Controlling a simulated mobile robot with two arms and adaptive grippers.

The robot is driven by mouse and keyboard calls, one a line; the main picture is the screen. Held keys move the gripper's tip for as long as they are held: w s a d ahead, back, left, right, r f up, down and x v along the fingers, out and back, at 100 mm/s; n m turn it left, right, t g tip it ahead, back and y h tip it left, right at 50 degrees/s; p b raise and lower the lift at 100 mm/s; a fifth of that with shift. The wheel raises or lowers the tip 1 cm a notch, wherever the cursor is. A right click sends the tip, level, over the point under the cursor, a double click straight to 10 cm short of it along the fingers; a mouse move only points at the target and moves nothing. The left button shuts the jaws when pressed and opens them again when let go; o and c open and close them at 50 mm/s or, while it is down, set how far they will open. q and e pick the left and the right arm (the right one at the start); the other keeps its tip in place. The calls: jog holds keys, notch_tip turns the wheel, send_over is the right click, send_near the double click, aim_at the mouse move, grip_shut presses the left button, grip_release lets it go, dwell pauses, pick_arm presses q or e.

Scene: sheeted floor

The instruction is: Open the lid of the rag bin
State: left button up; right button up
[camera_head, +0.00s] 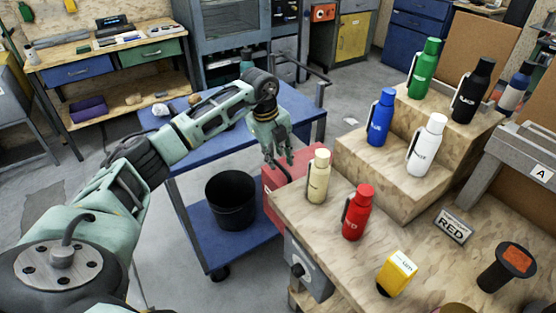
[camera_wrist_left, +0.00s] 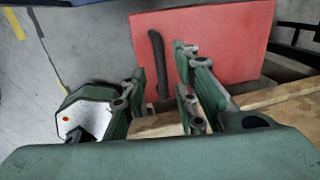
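The rag bin (camera_head: 271,205) is a red box beside the left edge of the wooden workbench, partly hidden by the bench. Its red lid (camera_wrist_left: 225,40) fills the top middle of the left wrist view and looks shut. A dark bar handle (camera_wrist_left: 158,62) stands out on the lid. My left gripper (camera_head: 278,158) is above the bin, pointing down, fingers apart. In the left wrist view its fingertips (camera_wrist_left: 160,76) are on either side of the handle; I cannot tell whether they touch it. My right gripper is not in view.
The wooden workbench (camera_head: 440,270) holds a cream bottle (camera_head: 318,178), a red bottle (camera_head: 357,213) and a yellow box (camera_head: 397,273) near the bin. More bottles stand on a wooden step (camera_head: 375,165). A blue cart (camera_head: 215,148) with a black bucket (camera_head: 231,203) stands left of the bin.

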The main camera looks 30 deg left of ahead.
pick_arm(q)
jog(key=shift+w+f, duration=0.2)
jog(key=shift+f, duration=0.75)
jog(key=shift+c, duration=0.4)
jog(key=shift+d, duration=0.1)
grip_shut()
